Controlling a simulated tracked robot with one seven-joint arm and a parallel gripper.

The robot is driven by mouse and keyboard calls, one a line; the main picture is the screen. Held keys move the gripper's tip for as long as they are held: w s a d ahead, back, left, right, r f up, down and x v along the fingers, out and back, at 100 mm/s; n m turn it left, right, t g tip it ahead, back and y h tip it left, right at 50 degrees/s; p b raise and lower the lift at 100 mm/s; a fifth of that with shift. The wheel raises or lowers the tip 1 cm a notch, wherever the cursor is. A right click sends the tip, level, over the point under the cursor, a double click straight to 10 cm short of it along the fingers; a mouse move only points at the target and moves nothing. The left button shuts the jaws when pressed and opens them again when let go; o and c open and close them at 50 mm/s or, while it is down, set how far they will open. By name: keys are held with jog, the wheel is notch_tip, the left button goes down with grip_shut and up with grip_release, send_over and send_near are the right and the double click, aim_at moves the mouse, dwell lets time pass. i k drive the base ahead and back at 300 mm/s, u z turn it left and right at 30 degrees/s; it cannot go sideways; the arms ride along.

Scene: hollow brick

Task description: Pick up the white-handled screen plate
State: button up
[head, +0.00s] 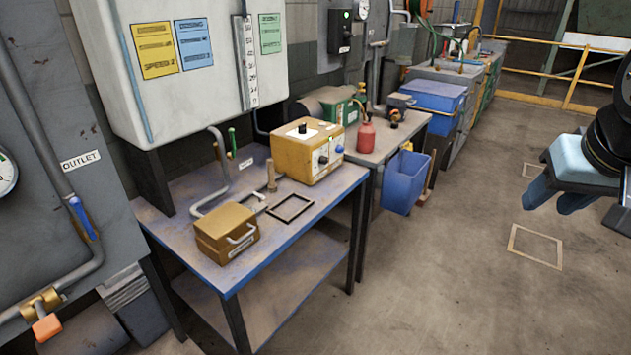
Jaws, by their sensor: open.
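A pale, white-looking handle (241,236) sits on the front of a small brown-yellow box (212,240) at the near end of the blue-edged table (235,277). The screen plate itself cannot be told apart from the box at this size. My gripper (558,199), light blue with dark blue fingers, is at the right edge, over the floor. It is open, appears empty, and is well away from the table and the handle.
A black rectangular frame (290,208) lies flat beside the box. A yellow control box (306,152) stands behind it. A bent grey pipe (222,165) rises at the left.

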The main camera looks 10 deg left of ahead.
aim_at(255, 205)
jog(key=z, duration=0.1)
jog(key=i, duration=1.2)
jog(key=u, duration=0.75)
jog(key=i, duration=0.6)
jog(key=u, duration=0.4)
jog(key=k, duration=0.85)
jog(key=u, duration=0.2)
jog(key=i, duration=0.85)
jog(key=z, duration=0.1)
